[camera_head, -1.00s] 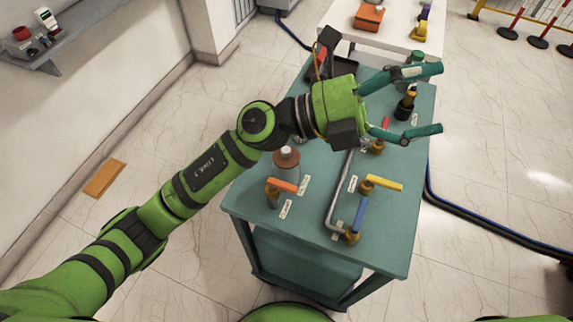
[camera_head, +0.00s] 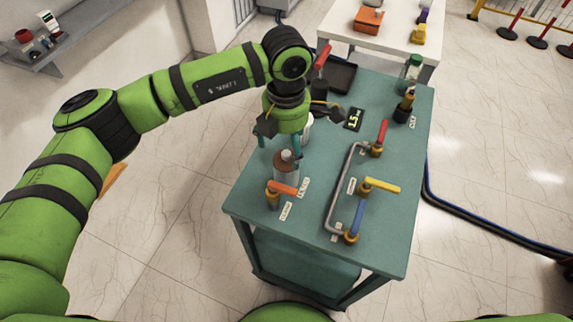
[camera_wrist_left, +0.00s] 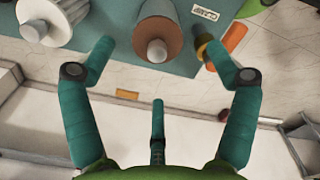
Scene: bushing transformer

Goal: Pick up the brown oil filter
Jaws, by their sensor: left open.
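The brown oil filter (camera_head: 286,171), a grey cylinder with a brown top and a pale knob, stands upright on the teal cart. In the left wrist view its brown top (camera_wrist_left: 157,26) lies at the upper middle. My left gripper (camera_head: 281,146) points down close above and behind the filter. It is open and empty; in the left wrist view its teal fingers (camera_wrist_left: 156,58) spread to either side of the filter's knob, with no clear contact. My right gripper is not in view.
An orange-handled valve (camera_head: 281,189) stands just in front of the filter. A grey pipe (camera_head: 340,190) with yellow- and blue-handled valves lies to the right. A white cylinder (camera_head: 307,130) is behind the filter. A black tray (camera_head: 338,77) and a dark bottle (camera_head: 404,108) are farther back.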

